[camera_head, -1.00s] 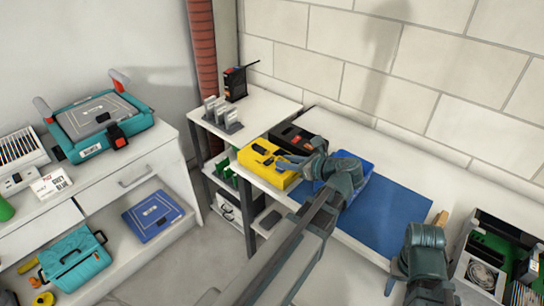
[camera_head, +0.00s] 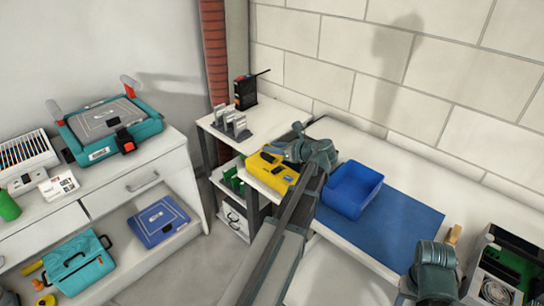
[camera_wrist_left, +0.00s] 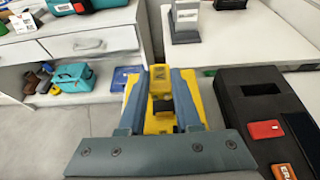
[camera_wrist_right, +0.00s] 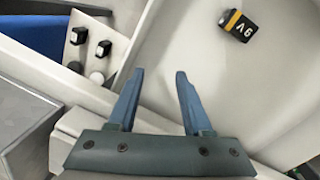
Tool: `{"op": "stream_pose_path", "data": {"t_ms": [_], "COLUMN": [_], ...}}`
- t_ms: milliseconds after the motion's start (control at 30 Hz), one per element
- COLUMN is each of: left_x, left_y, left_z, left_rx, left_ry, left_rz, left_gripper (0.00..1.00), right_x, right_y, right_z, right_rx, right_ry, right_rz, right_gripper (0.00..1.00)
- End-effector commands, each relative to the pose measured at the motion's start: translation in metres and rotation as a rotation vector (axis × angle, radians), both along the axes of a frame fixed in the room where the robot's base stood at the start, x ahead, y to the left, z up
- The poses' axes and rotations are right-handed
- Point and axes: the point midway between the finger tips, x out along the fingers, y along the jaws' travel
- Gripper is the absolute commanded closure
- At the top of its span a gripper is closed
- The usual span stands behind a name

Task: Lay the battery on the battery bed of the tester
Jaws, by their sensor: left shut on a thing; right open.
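A dark 9V battery with an orange end (camera_wrist_right: 238,27) lies on a pale surface at the top right of the right wrist view. My right gripper (camera_wrist_right: 159,75) is open and empty, apart from the battery; its fingers are not clear in the head view. A yellow device (camera_head: 268,171), possibly the tester, sits at the left end of the white table. My left gripper (camera_wrist_left: 159,85) is shut on a narrow yellow-and-black part between its fingers; I cannot tell whether this belongs to the yellow device. No battery bed can be made out.
A blue bin (camera_head: 353,188) stands on a blue mat (camera_head: 405,225). A black device with red and orange parts (camera_wrist_left: 262,105) is right of my left gripper. A grey panel with black knobs (camera_wrist_right: 95,45) is left of my right gripper. Grey stands (camera_head: 233,125) sit on the side shelf.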

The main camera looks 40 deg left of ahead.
Motion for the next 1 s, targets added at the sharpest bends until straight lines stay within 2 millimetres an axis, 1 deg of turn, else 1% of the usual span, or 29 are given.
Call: {"op": "stream_pose_path", "data": {"t_ms": [100, 267, 367, 600, 900, 1000], "left_x": [0.002, 0.002, 0.002, 0.002, 0.002, 0.002], "left_y": [0.005, 0.005, 0.005, 0.005, 0.005, 0.005], "left_z": [-0.001, -0.002, -0.010, -0.037, -0.036, -0.039], "left_rx": [0.000, 0.000, 0.000, 0.000, 0.000, 0.000], "left_ry": [0.000, 0.000, 0.000, 0.000, 0.000, 0.000], "left_rz": [0.001, 0.000, 0.000, 0.000, 0.000, 0.000], "left_gripper": [1.00, 1.00, 1.00, 1.00, 1.00, 1.00], "right_x": [0.000, 0.000, 0.000, 0.000, 0.000, 0.000], "right_y": [0.000, 0.000, 0.000, 0.000, 0.000, 0.000], "right_z": [0.000, -0.002, -0.010, -0.037, -0.036, -0.039], "right_rx": [0.000, 0.000, 0.000, 0.000, 0.000, 0.000], "right_ry": [0.000, 0.000, 0.000, 0.000, 0.000, 0.000], "right_rz": [0.000, 0.000, 0.000, 0.000, 0.000, 0.000], "right_gripper": [0.50, 0.50, 0.50, 0.50, 0.50, 0.50]}}
